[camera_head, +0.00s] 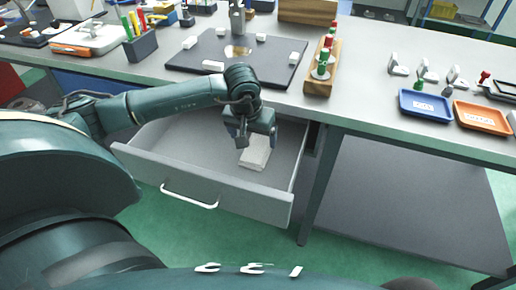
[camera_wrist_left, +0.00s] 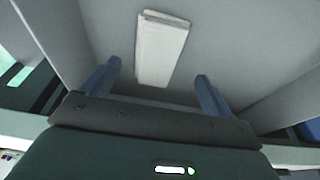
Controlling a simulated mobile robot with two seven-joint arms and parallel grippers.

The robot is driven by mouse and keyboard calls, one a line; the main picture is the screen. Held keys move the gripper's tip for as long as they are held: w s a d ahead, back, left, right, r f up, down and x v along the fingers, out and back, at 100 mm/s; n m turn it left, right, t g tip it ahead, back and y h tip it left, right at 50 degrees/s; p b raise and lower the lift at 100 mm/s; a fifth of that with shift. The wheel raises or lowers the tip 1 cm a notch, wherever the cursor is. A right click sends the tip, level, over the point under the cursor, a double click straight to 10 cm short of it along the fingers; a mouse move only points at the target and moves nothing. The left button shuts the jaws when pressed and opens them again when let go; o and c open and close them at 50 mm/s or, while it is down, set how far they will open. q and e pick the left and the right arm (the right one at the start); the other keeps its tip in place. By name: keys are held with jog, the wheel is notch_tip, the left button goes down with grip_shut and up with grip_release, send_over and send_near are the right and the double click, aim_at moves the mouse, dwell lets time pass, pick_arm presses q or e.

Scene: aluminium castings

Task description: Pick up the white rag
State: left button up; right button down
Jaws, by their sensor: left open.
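The white rag (camera_head: 256,154) is folded into a flat rectangle and lies on the floor of the open drawer (camera_head: 185,163). In the left wrist view the rag (camera_wrist_left: 161,48) shows ahead of the fingers, roughly centred between them. My left gripper (camera_head: 256,143) hangs over the drawer, just above the rag, and hides part of it in the head view. Its two fingers (camera_wrist_left: 157,82) are spread apart with nothing between them. I cannot tell the exact height of the fingertips above the rag. My right gripper is not in view.
The drawer's front panel with its handle (camera_head: 190,196) and side walls surround the rag. The grey tabletop (camera_head: 360,108) lies behind, with a dark plate (camera_head: 220,67), a wooden block with bottles (camera_head: 319,80), a blue tray (camera_head: 425,104) and an orange tray (camera_head: 481,117).

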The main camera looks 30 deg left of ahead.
aim_at(257, 146)
pick_arm(q)
jog(key=x, duration=0.3)
jog(key=w+x, duration=0.1)
jog(key=x, duration=0.2)
jog(key=shift+f, duration=0.1)
jog(key=c, duration=1.1)
